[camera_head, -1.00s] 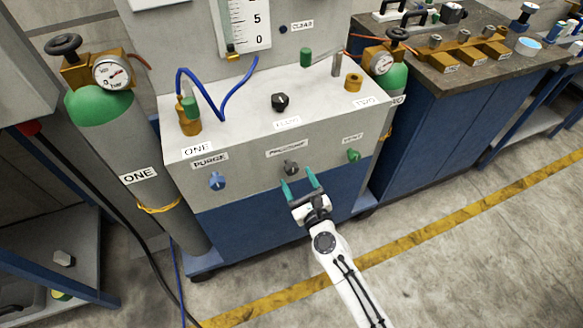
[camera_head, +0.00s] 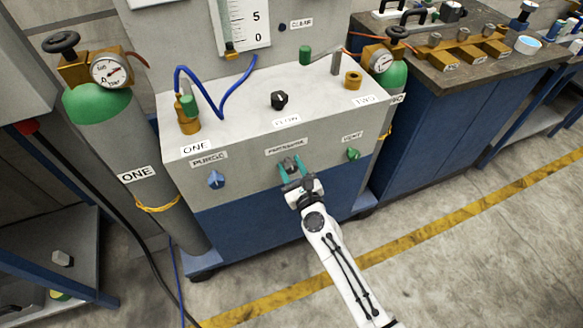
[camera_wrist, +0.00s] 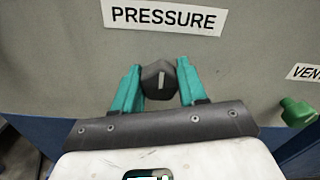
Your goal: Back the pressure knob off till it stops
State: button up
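The pressure knob (camera_wrist: 158,80) is a dark grey knob with a pale pointer line, on the grey front panel under the PRESSURE label (camera_wrist: 165,16). Its pointer line stands close to upright in the wrist view. It also shows in the head view (camera_head: 289,165), partly covered by my gripper. My gripper (camera_wrist: 158,88) has its two teal fingers on either side of the knob. A small gap shows on each side, so the fingers are open around it and not clamped. It also shows in the head view (camera_head: 293,174).
The blue purge knob (camera_head: 216,180) is left of the pressure knob and the green vent knob (camera_head: 353,154) is right. A black flow knob (camera_head: 279,100) is on the top surface. Gas cylinder ONE (camera_head: 118,150) stands at left. Floor in front is clear.

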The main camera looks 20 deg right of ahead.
jog(key=c, duration=0.5)
jog(key=shift+n, duration=0.4)
jog(key=n, duration=0.5)
jog(key=shift+a+n+p, duration=0.1)
jog(key=shift+n+p, duration=0.2)
jog(key=shift+n, duration=0.1)
jog(key=n, duration=0.6)
jog(key=shift+a+p, duration=0.1)
jog(key=shift+p, duration=0.3)
jog(key=n, duration=0.4)
jog(key=shift+p, duration=0.35)
jog(key=n, duration=0.3)
jog(key=shift+f+n+p, duration=0.1)
jog(key=shift+n+p, duration=0.2)
jog(key=shift+p, duration=0.1)
jog(key=n+p, duration=0.1)
jog(key=n, duration=0.5)
jog(key=shift+f+n, duration=0.15)
jog(key=shift+n, duration=0.25)
